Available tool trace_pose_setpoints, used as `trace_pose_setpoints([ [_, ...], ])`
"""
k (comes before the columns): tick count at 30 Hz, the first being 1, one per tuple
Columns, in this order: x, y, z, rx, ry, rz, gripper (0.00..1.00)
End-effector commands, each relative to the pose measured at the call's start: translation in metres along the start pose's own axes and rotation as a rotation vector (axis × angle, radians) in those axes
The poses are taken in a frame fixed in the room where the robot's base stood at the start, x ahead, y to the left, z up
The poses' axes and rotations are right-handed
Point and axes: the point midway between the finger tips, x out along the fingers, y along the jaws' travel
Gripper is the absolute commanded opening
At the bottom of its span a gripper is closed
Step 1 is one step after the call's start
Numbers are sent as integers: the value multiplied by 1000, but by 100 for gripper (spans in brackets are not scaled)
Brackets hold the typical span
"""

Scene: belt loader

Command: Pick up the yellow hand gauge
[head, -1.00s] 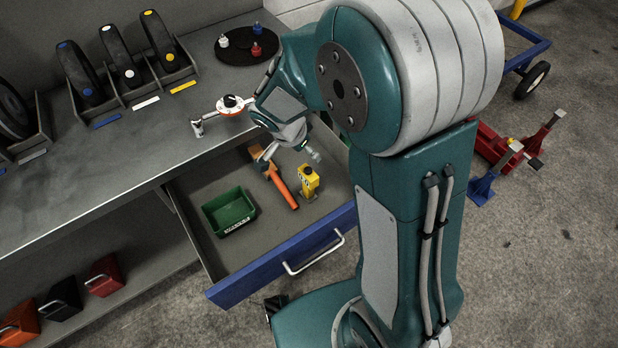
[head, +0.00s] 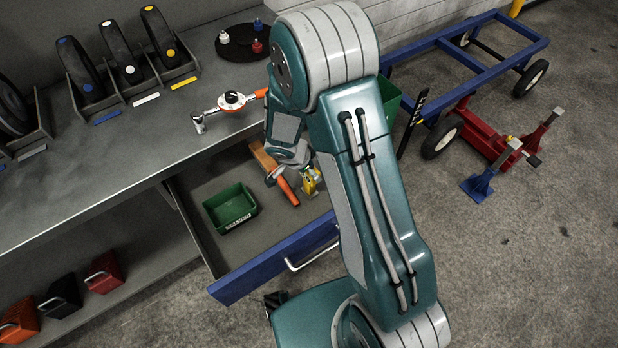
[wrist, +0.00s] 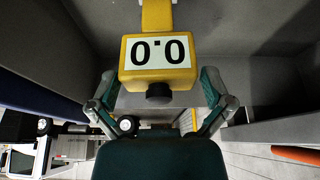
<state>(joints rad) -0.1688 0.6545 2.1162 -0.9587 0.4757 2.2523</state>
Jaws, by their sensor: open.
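The yellow hand gauge (head: 311,182) is in the open drawer, at its right side, partly hidden by my arm in the head view. In the wrist view the gauge (wrist: 158,53) is close ahead, with a white display reading 0.0 and a dark knob below. My gripper (head: 293,178) reaches down into the drawer beside the gauge. In the wrist view its two fingers (wrist: 160,92) are spread, one on each side of the lower part of the gauge. I cannot tell whether either finger touches it.
The open drawer (head: 270,265) also holds a green bin (head: 230,208) and an orange-handled tool (head: 287,190) close to my gripper. A torque wrench (head: 232,99) lies on the bench above. A blue cart (head: 480,42) and red jack (head: 490,125) stand at the right.

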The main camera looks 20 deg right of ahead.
Motion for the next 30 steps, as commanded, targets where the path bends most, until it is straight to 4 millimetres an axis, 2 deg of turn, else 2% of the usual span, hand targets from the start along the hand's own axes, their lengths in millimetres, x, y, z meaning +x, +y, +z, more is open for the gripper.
trace_pose_setpoints([
  [4, 17, 0, -1, 1, 0, 1, 100],
  [11, 19, 0, -1, 1, -1, -1, 100],
  [12, 19, 0, -1, 1, 0, -1, 96],
  [14, 19, 0, -1, 1, 0, -1, 69],
  [15, 19, 0, 0, 1, 0, -1, 51],
  [16, 19, 0, 0, 1, 0, -1, 38],
  [17, 19, 0, 0, 1, 0, -1, 31],
  [30, 13, -1, -3, 1, 1, -3, 31],
])
